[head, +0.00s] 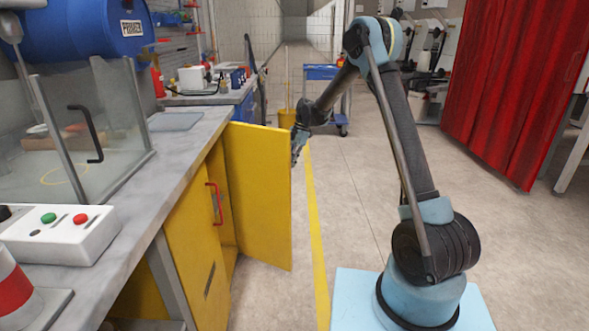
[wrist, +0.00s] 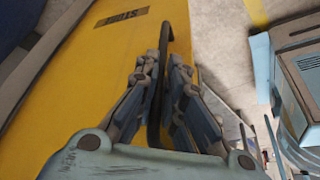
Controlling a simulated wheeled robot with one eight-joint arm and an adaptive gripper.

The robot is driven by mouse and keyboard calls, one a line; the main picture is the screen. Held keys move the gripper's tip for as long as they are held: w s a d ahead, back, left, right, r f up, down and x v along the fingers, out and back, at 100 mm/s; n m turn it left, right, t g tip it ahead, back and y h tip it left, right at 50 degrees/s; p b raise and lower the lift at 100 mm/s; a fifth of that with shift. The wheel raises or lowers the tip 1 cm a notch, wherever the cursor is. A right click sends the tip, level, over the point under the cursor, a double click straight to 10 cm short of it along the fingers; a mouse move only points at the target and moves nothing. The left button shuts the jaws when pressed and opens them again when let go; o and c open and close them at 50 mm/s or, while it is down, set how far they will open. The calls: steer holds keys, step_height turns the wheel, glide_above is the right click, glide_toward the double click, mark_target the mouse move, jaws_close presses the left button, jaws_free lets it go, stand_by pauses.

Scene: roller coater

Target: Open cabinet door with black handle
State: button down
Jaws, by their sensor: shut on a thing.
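The yellow cabinet door (head: 260,195) stands swung well out from the cabinet under the grey worktop. My gripper (head: 298,148) is at the door's outer edge, partly hidden behind it in the head view. In the wrist view the black handle (wrist: 166,45) runs between the fingers of my gripper (wrist: 166,66), which is shut on it. The yellow door face (wrist: 95,75) with a dark label (wrist: 122,17) lies beyond the fingers. The head view does not show this black handle.
A nearer yellow door carries a red handle (head: 215,203). A clear box with another black handle (head: 88,134) and a button box (head: 58,232) stand on the worktop (head: 165,165). Floor is clear right of the door. A blue trolley (head: 322,74) stands behind.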

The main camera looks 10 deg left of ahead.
steer(key=w+a, duration=0.1)
steer(key=w, duration=0.9)
steer(key=shift+w+a, duration=0.35)
steer(key=shift+a, duration=0.05)
steer(key=c, duration=1.8)
jaws_free()
steer(key=shift+o, duration=0.6)
steer(key=shift+d, duration=0.1)
steer(key=v, duration=1.2)
